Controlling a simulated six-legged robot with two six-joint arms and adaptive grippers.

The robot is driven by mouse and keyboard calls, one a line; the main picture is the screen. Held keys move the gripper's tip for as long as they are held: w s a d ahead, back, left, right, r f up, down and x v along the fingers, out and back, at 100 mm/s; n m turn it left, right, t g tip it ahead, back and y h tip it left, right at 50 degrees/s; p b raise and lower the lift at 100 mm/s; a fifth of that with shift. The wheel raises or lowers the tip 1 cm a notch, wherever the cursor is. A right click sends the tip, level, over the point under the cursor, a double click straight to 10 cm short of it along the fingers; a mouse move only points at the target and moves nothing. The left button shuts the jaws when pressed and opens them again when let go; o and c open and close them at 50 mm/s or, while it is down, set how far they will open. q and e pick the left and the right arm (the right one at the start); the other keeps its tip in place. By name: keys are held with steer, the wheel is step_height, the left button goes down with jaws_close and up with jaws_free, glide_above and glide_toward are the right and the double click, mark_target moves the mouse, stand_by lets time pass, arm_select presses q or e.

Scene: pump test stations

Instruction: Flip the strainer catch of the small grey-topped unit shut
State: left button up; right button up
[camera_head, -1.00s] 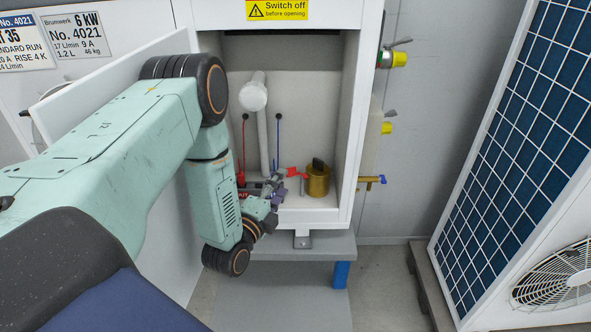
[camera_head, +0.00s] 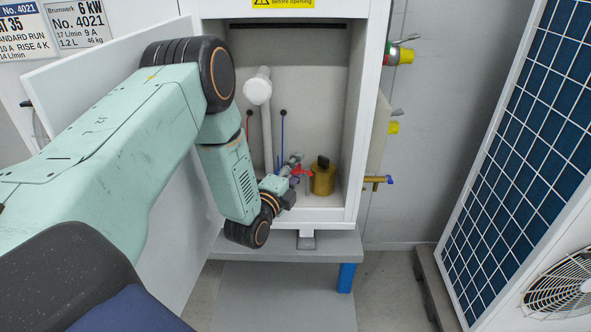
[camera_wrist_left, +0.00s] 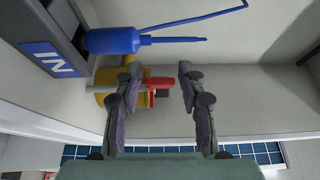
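A brass pot (camera_head: 323,180) with a dark knob on top stands on the floor of the open white cabinet. A red lever (camera_head: 302,171) sits just left of it; I take it to be the strainer catch. In the left wrist view the red lever (camera_wrist_left: 158,83) lies across the gap between my fingertips, in front of the brass body (camera_wrist_left: 105,78). Whether the fingers touch it I cannot tell. My left gripper (camera_head: 293,165) is open inside the cabinet; its two fingers (camera_wrist_left: 160,72) stand wide apart. The unit's grey top is not visible. My right gripper is not in view.
The cabinet's open door (camera_head: 110,95) is behind my left arm. A white pipe (camera_head: 258,92) stands inside at the back. A blue bulb-shaped part (camera_wrist_left: 112,41) beside an "IN" label is close to my left fingers. Valves (camera_head: 378,181) stick out at the right side.

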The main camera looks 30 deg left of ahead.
mark_target(300, 169)
arm_select(q)
steer(key=shift+s+a, duration=0.1)
steer(key=shift+c, duration=1.4)
jaws_close()
